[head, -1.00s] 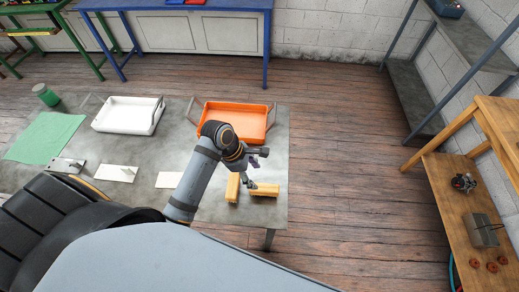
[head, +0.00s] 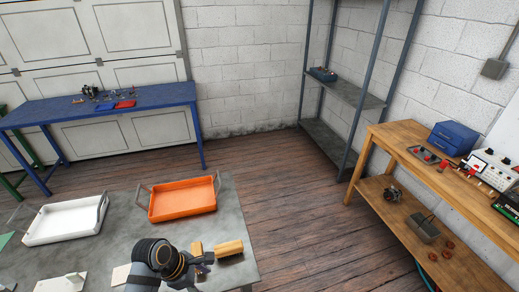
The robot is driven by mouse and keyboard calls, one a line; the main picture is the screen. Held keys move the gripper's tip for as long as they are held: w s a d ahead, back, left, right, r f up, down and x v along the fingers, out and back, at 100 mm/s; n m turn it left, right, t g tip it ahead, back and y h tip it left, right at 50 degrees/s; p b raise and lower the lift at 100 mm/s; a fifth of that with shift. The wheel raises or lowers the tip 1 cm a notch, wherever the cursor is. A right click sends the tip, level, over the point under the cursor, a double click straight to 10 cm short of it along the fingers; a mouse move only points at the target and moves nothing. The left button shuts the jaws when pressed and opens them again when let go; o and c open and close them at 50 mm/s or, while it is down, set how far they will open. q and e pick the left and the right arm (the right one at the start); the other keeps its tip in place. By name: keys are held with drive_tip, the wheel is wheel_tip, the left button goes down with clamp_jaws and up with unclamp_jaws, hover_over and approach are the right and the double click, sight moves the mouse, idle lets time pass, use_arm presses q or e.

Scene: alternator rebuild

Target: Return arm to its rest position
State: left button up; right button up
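One of my arms reaches over the near part of the grey table (head: 120,240) at the bottom of the head view. Its gripper (head: 200,268) is close to two yellow-tan blocks, one at the table's right side (head: 229,248) and a smaller-looking one (head: 196,249) beside it. The fingers are small and dark, and I cannot tell whether they are open or shut. The arm enters from the bottom edge, so I cannot tell from this view alone whether it is left or right. No second gripper shows.
An orange tray (head: 182,199) and a white tray (head: 66,220) stand on the grey table. A blue bench (head: 100,105) stands at the back. A wooden bench (head: 440,170) with a blue toolbox (head: 453,138) is at the right. Grey shelves (head: 350,92) fill the corner; the floor between is clear.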

drive_tip(key=w, duration=0.5)
use_arm(q)
drive_tip(key=s+a+r+m+t+y, duration=0.1)
drive_tip(key=s+a+r+m+y, duration=0.2)
drive_tip(key=m, duration=0.7)
drive_tip(key=s+a+m+t+y, duration=0.25)
drive_tip(key=a+m, duration=0.25)
drive_tip(key=m, duration=0.6)
wheel_tip(320, 180, down, 30)
drive_tip(key=s+a+g+b, duration=0.2)
drive_tip(key=a+b, duration=0.1)
drive_tip(key=b, duration=0.3)
drive_tip(key=s+a+f+g+b, duration=0.1)
drive_tip(key=s+f+b, duration=0.3)
drive_tip(key=s+f, duration=1.5)
wheel_tip(320, 180, down, 5)
drive_tip(key=shift+s+r+b, duration=0.2)
drive_tip(key=shift+s+b, duration=0.2)
use_arm(e)
wheel_tip(320, 180, down, 11)
drive_tip(key=s, duration=0.1)
drive_tip(key=shift+s+r+t, duration=0.15)
drive_tip(key=shift+s+t, duration=0.15)
drive_tip(key=shift+s, duration=0.05)
use_arm(q)
drive_tip(key=shift+g+h, duration=0.25)
